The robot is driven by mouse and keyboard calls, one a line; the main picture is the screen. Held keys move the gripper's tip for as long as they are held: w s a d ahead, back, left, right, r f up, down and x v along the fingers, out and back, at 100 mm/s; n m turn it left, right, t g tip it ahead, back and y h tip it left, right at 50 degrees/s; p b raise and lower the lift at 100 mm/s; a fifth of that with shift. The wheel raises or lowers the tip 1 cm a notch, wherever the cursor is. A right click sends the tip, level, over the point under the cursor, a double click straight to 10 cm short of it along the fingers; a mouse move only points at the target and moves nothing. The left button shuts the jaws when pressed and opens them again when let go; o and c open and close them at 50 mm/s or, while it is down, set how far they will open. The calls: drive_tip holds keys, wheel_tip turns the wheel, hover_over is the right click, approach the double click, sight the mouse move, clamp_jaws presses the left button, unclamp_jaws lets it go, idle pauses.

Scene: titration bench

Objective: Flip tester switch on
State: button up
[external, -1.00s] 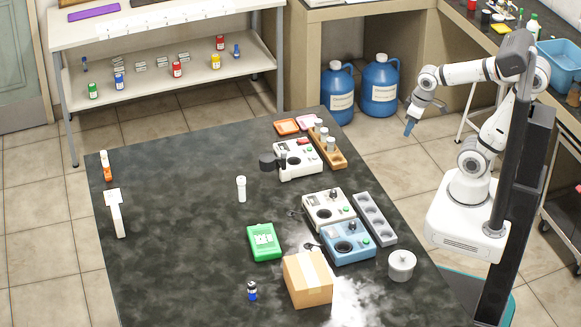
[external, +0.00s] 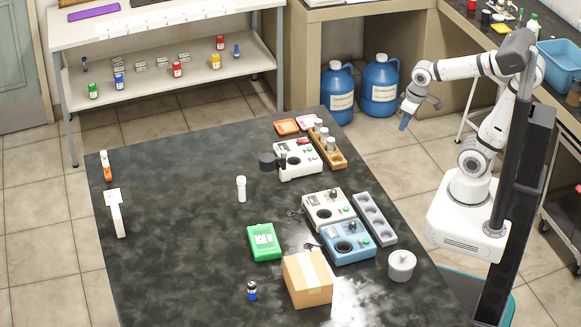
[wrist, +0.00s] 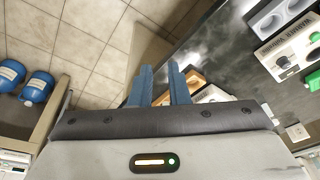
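Three box-shaped devices stand on the dark bench: a white one with a red part at the back (external: 298,172), a white one in the middle (external: 318,212) and a blue one (external: 350,257) in front of it. I cannot tell which is the tester, and switch positions are too small to read. My gripper (external: 404,124) hangs in the air beyond the bench's right edge, apart from all devices. In the wrist view its two blue fingers (wrist: 160,85) are apart with nothing between them.
A wooden rack with bottles (external: 327,150), a grey tray with round wells (external: 375,220) and a lidded white pot (external: 401,265) line the bench's right side. A cardboard box (external: 308,283) and green device (external: 264,242) stand nearer the front. Blue jugs (external: 379,85) stand on the floor.

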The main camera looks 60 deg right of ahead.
sight(299, 143)
drive_tip(key=w+r+m, duration=0.1)
drive_tip(key=w, duration=0.4)
drive_tip(key=w+a+r+m+y+p, duration=0.1)
drive_tip(key=w, duration=0.4)
drive_tip(key=w+r+m, duration=0.1)
drive_tip(key=w+m, duration=0.1)
drive_tip(key=w, duration=0.3)
drive_tip(key=shift+a+r, duration=0.35)
clamp_jaws()
drive_tip(key=w+a+f+m+y+p, duration=0.1)
drive_tip(key=w+m, duration=0.3)
drive_tip(key=w, duration=1.1)
drive_tip(key=shift+f+t+y+p, duration=0.3)
drive_tip(key=shift+f+y+p, duration=0.1)
drive_tip(key=shift+y, duration=0.1)
drive_tip(key=p+x, duration=0.1)
drive_tip(key=x, duration=1.3)
drive_tip(key=shift+p, duration=0.4)
drive_tip(key=shift+r+p, duration=0.1)
drive_tip(key=shift+p, duration=0.25)
